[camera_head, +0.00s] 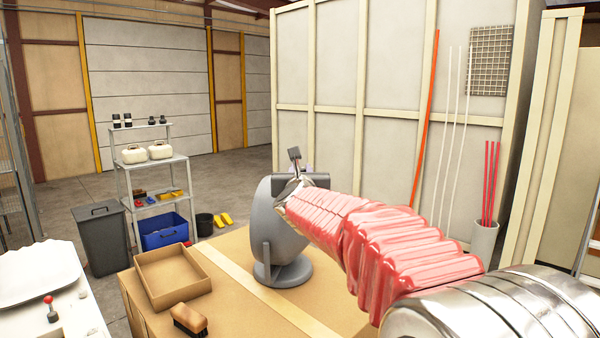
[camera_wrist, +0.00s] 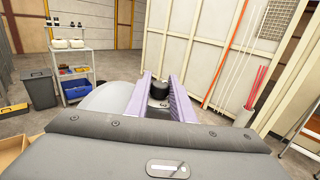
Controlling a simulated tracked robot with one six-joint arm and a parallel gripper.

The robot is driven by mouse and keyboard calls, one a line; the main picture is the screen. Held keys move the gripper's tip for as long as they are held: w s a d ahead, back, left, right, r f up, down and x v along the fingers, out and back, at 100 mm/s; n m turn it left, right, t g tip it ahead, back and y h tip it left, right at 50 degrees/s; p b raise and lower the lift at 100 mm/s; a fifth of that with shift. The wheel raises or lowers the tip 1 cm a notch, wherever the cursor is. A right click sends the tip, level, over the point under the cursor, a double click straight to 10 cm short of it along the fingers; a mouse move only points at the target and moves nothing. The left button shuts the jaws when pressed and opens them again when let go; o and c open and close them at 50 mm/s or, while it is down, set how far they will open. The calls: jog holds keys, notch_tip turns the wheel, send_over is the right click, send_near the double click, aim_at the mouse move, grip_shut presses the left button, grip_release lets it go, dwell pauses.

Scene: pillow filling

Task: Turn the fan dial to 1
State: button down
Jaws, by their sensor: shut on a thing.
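The grey fan (camera_head: 275,222) stands on the cardboard-coloured table on a round base. Its rounded housing (camera_wrist: 108,97) shows left of my fingers in the wrist view. My gripper (camera_head: 303,176) is at the top of the fan in the head view, partly hidden by my red-sleeved arm. In the wrist view my gripper (camera_wrist: 162,95) has its two lilac fingers on either side of a dark round dial (camera_wrist: 157,90) and is shut on it. The dial's markings and pointer cannot be read.
An open cardboard tray (camera_head: 172,278) and a brush (camera_head: 189,319) lie on the table (camera_head: 250,262), left of the fan. A white work surface (camera_head: 75,310) with a red-knobbed lever is at the lower left. A shelf (camera_head: 150,165), grey bin and blue crate stand behind.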

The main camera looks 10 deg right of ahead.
jog(key=shift+m+g+h, duration=0.6)
jog(key=shift+m+h, duration=0.7)
jog(key=shift+h, duration=0.6)
jog(key=shift+a+m+g+h, duration=0.1)
jog(key=shift+m+g+h, duration=1.2)
jog(key=shift+h, duration=0.6)
jog(key=shift+m+g+h, duration=1.1)
jog(key=shift+m+h, duration=0.1)
jog(key=c, duration=1.5)
grip_release()
jog(key=shift+c, duration=0.2)
